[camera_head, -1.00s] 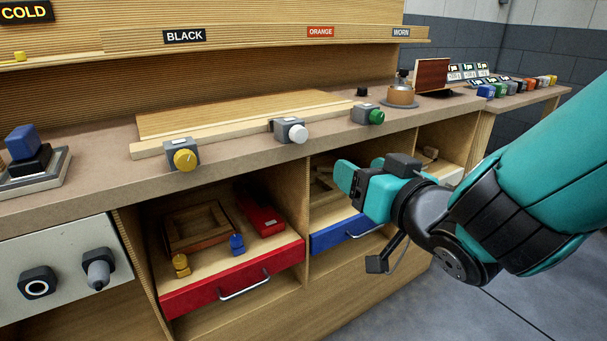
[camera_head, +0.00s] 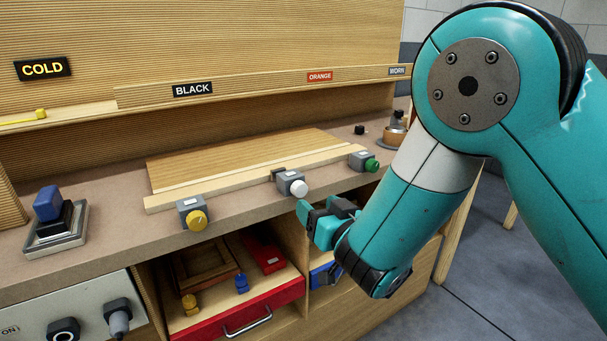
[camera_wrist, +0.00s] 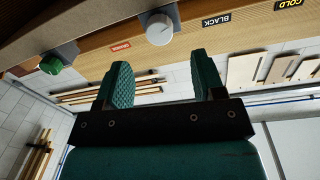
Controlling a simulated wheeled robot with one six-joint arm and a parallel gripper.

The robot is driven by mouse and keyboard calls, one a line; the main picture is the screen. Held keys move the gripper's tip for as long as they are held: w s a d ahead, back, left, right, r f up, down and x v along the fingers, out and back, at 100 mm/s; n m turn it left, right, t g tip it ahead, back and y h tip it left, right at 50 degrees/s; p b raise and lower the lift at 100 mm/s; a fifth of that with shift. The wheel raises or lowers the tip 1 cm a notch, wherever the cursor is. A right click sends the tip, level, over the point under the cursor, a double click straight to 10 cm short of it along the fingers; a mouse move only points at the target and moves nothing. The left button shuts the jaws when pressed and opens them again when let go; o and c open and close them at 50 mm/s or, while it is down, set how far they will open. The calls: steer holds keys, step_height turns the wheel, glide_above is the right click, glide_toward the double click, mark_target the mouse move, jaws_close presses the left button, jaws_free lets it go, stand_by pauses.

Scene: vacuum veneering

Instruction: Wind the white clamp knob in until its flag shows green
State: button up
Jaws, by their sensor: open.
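The white clamp knob (camera_head: 299,188) sits on a grey block at the bench's front edge, between a yellow knob (camera_head: 197,220) and a green knob (camera_head: 371,164). In the wrist view the white knob (camera_wrist: 159,29) lies ahead of and between my fingers, apart from them. My gripper (camera_head: 304,215) is open and empty, just in front of and below the white knob in the head view; its two teal fingers show in the wrist view (camera_wrist: 164,85). I cannot make out the flag's colour.
A wooden panel with a light batten (camera_head: 250,180) lies behind the knobs. A red drawer (camera_head: 235,315) and open shelves lie below the bench edge. A blue-handled tool (camera_head: 48,205) stands at the left. A shelf rail with labels (camera_head: 250,88) runs along the back.

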mark_target(301, 192)
steer(key=p+x, duration=0.1)
steer(key=p, duration=0.1)
steer(key=p+x, duration=0.2)
steer(key=p, duration=0.1)
steer(key=p+x, duration=0.2)
steer(key=shift+w+r+p, duration=0.1)
steer(key=shift+r+p, duration=0.2)
steer(key=shift+p, duration=0.05)
steer(key=shift+w+a+f+p, duration=0.3)
steer(key=shift+w+a+p, duration=0.25)
steer(key=shift+p, duration=0.3)
steer(key=shift+d, duration=0.1)
